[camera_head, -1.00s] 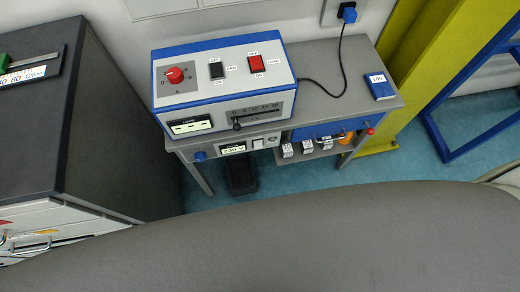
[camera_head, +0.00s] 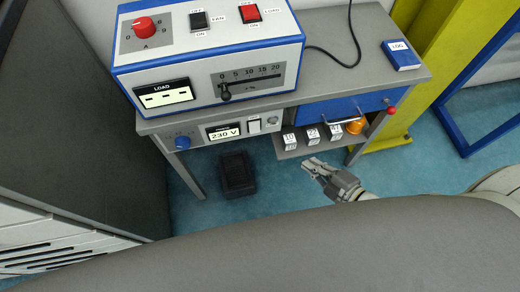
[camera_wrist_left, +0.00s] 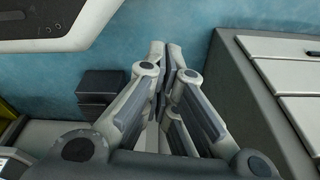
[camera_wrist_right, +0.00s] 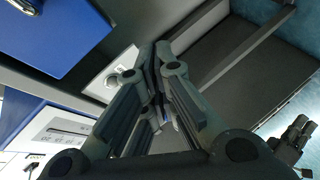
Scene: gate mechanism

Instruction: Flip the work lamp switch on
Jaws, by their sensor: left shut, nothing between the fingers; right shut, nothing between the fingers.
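No switch with a readable work lamp label shows. A small white rocker switch (camera_head: 254,125) sits on the bench's front panel, right of the 230 V display (camera_head: 223,132); its position is too small to tell. A black FAN switch (camera_head: 199,20) and a red LOAD switch (camera_head: 250,13) are on top of the blue-and-white box (camera_head: 205,65). My right gripper (camera_head: 310,164) is shut and empty, in front of the bench, below and right of the rocker switch. It also shows in the right wrist view (camera_wrist_right: 155,50). My left gripper (camera_wrist_left: 168,50) is shut and empty in the left wrist view; it is outside the head view.
A blue drawer (camera_head: 345,108) with a metal handle and a red knob (camera_head: 391,110) are at the bench's right. Below it, a shelf holds numbered white blocks (camera_head: 312,137) and an orange object (camera_head: 356,127). A dark cabinet (camera_head: 85,130) stands left. A yellow post (camera_head: 435,60) stands right.

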